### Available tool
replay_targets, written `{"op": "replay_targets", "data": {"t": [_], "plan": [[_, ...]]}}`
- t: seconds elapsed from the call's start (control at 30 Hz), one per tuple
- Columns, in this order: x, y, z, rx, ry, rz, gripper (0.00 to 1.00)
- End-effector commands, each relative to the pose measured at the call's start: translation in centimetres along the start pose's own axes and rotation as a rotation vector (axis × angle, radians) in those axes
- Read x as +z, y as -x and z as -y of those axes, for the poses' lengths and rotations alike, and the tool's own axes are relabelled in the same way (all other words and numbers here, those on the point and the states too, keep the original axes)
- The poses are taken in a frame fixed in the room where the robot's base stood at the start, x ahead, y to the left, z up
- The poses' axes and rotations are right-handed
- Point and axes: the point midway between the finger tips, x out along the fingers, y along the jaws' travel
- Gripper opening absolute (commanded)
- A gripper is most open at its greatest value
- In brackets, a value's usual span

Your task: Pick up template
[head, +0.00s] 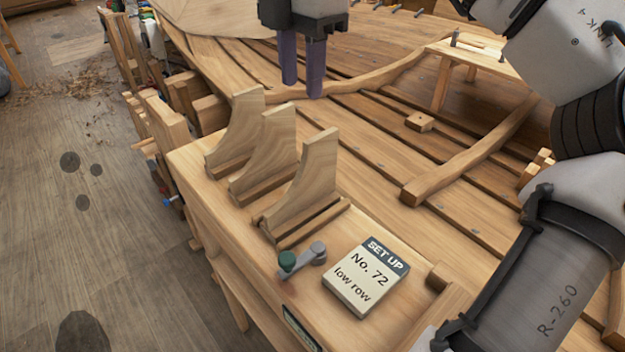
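Three pale wooden templates with curved edges stand upright in a row on the wooden bench top (205,205): a rear left template (240,125), a middle template (268,145) and a front right template (312,180). Each stands in a low slotted wooden holder, the front holder (310,225) showing most clearly. I cannot tell which one the task means. My gripper (302,88) points down above and behind the templates, over the hull planks. Its two purple fingers are apart, with a narrow gap showing and nothing seen between them. It touches no template.
A card (366,278) reading "SET UP No. 72 low row" lies on the bench right of a small grey lever with a green knob (288,261). A small wooden block (420,122) and curved ribs (470,150) are on the hull. Clamps line the left edge.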

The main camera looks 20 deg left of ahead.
Motion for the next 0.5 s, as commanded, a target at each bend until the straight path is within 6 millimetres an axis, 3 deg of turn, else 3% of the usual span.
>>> {"op": "replay_targets", "data": {"t": [0.3,0.5], "plan": [[0.0,-5.8,0.1,-0.002,0.003,-0.004,0.36],[0.0,-8.0,0.1,0.0,0.002,-0.001,0.36]]}}
